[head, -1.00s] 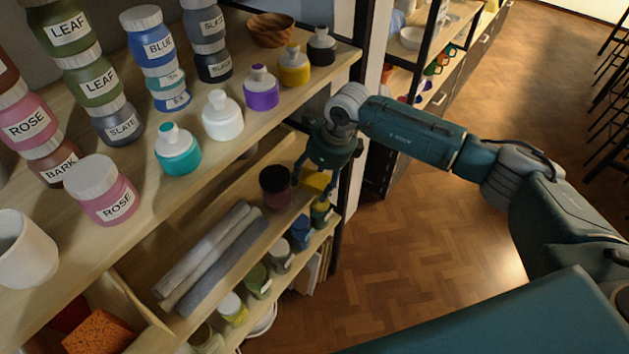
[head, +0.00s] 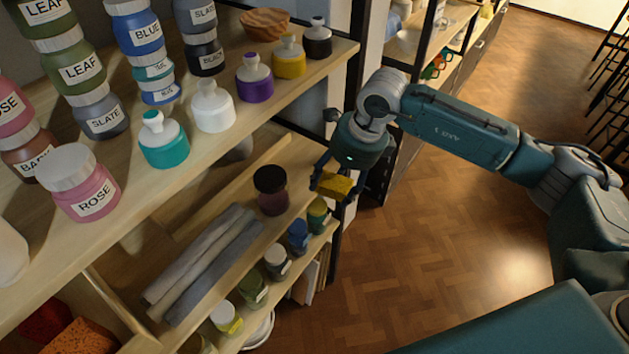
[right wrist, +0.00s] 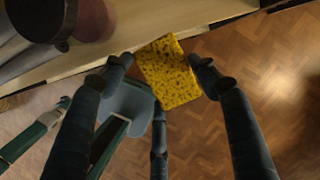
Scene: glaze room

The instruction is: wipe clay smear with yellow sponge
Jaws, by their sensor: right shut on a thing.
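The yellow sponge (head: 334,186) is a small speckled block. My right gripper (head: 336,184) is shut on it, at the right front edge of the middle shelf. In the right wrist view the sponge (right wrist: 170,72) sits between the fingers of the right gripper (right wrist: 165,78), with the shelf edge behind it and the wood floor below. It appears held clear of the shelf. I cannot make out the clay smear in either view.
A dark jar (head: 271,190) and grey rolls (head: 205,262) lie on the middle shelf (head: 190,220). Bottles and stacked jars crowd the upper shelf (head: 215,145). Small paint jars (head: 278,262) line the lower shelf. An orange sponge (head: 78,336) is at bottom left.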

